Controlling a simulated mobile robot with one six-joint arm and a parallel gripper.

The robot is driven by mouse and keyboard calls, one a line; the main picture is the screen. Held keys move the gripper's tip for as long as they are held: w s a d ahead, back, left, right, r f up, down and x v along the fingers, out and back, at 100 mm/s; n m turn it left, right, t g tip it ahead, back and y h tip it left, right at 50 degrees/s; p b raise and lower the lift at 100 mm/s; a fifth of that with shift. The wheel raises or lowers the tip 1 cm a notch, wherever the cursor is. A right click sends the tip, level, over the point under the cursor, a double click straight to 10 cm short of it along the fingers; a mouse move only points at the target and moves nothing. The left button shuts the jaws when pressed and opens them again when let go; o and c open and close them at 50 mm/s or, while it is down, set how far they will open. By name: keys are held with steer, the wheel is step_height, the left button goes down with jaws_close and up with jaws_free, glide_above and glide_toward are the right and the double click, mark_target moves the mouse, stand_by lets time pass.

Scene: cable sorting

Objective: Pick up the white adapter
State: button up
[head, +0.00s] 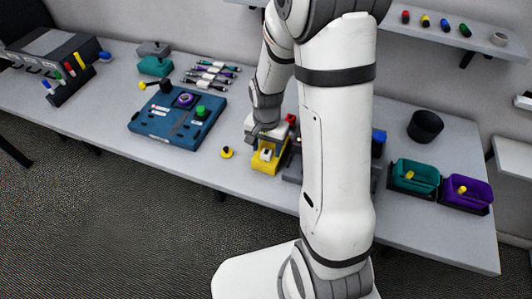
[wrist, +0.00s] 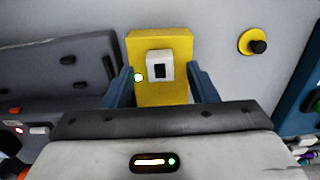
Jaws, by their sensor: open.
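The white adapter (wrist: 159,66) is a small white block with a dark rectangular face. It sits on a yellow holder (wrist: 161,97) in the wrist view. In the head view the adapter (head: 266,154) shows on the yellow holder (head: 262,166) near the table's front edge. My gripper (wrist: 162,84) is open, with one blue-grey finger on each side of the adapter and clear gaps between. I cannot tell how far the fingertips are above the holder. In the head view my gripper (head: 264,137) is over the holder's back part.
A grey device (wrist: 70,68) stands close left of the holder in the wrist view. A yellow and black knob (wrist: 254,43) lies to the right. In the head view a blue board (head: 150,125) lies left; teal (head: 415,171) and purple (head: 466,188) bins stand right.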

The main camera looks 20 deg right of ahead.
steer(key=shift+f, duration=1.15)
steer(key=shift+c, duration=0.4)
steer(key=c, duration=1)
